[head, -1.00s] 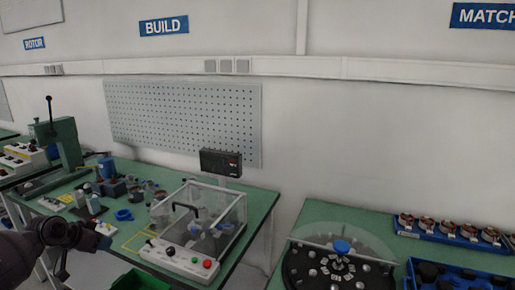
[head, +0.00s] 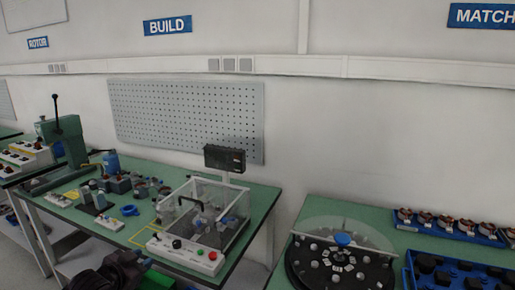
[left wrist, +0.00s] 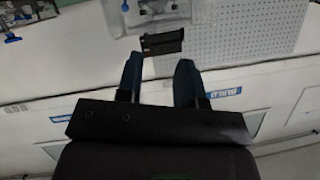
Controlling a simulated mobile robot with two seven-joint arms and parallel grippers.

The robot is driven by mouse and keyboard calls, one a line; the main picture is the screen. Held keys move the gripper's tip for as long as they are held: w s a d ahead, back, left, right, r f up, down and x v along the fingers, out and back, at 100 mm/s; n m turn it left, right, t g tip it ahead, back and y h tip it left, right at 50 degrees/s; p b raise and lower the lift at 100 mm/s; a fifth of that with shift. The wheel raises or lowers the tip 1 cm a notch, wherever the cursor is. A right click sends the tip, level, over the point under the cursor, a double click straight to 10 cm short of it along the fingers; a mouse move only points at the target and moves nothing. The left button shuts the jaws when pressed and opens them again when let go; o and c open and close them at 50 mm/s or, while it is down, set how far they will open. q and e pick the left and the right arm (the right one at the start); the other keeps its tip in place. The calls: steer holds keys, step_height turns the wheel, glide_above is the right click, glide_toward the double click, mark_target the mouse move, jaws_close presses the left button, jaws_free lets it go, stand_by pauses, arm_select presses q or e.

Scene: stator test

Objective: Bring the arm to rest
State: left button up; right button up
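My left arm (head: 112,274) shows as a dark shape at the bottom left of the head view, in front of the green bench (head: 255,205); the head view does not show its fingertips clearly. In the left wrist view, the two dark blue fingers of my left gripper (left wrist: 160,66) stand apart with nothing held between them. Their tips are in front of the wall, which appears upside down. My right gripper is in neither view.
A clear-covered test box (head: 207,217) with buttons stands on the green bench, below a dark display (head: 224,158). A round black carousel (head: 340,262) and blue trays (head: 450,229) are on the right bench.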

arm_select(q)
steer(key=s+d+f+n+y, duration=0.1)
steer(key=s+f, duration=0.4)
steer(key=s, duration=0.5)
steer(key=s+d+f+n+g+y, duration=0.1)
steer(key=s+f+n, duration=0.2)
steer(key=s, duration=0.7)
steer(key=s+d+f+n+y, duration=0.1)
steer(key=s+f+n, duration=0.1)
steer(key=s+f, duration=0.6)
steer(key=shift+s+d+g+y, duration=0.3)
steer(key=shift+s+d+y, duration=0.1)
steer(key=shift+s, duration=0.8)
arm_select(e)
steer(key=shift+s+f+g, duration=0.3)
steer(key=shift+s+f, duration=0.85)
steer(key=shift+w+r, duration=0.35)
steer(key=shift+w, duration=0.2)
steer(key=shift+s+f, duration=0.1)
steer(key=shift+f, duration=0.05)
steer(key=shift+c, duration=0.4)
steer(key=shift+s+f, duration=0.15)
